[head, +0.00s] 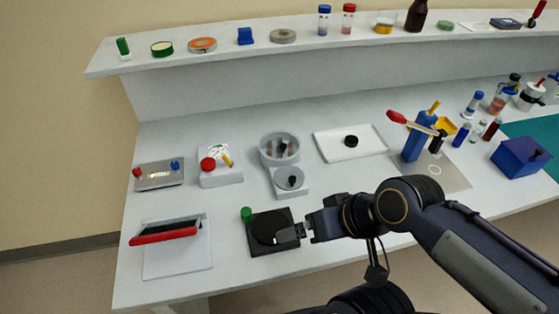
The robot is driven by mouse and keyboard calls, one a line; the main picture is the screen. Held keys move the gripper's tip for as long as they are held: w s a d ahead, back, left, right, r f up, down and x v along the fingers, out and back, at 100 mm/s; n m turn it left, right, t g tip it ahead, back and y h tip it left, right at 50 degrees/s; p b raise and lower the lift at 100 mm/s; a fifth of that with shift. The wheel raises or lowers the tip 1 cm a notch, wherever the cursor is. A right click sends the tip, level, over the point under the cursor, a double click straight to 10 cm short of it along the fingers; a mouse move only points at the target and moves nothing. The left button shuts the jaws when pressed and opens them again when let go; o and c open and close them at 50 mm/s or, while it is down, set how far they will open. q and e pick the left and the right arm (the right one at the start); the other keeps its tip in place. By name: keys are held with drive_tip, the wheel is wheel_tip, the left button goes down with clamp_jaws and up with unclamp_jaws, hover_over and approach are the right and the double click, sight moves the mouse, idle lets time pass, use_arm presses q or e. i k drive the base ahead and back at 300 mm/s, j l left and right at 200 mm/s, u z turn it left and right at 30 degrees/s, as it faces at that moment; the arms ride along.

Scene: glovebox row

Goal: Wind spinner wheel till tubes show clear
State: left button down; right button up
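The likely spinner is a grey unit with a round bowl (280,150) and a smaller round wheel (291,181) with a dark knob in front of it. Brownish and dark shapes, perhaps the tubes, show inside the bowl; whether they are clear is too small to tell. My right gripper (299,232) reaches in from the right, low over the right side of a black square device with a round disc (266,228). It is in front of the spinner and apart from it. Its finger gap and any contact with the disc cannot be made out. My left gripper is not in view.
A green cap (246,214) stands at the black device's corner. A red-edged tablet (167,231), a white box with a red knob (220,167) and a metal plate (159,174) are left. A white tray (350,143) is right of the spinner. A shelf (300,45) runs behind.

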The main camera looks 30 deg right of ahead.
sight(289, 174)
drive_tip(key=i+j+z, duration=0.1)
drive_tip(key=j+z, duration=0.2)
drive_tip(key=j, duration=0.5)
drive_tip(key=j+z, duration=0.3)
drive_tip(key=j, duration=0.5)
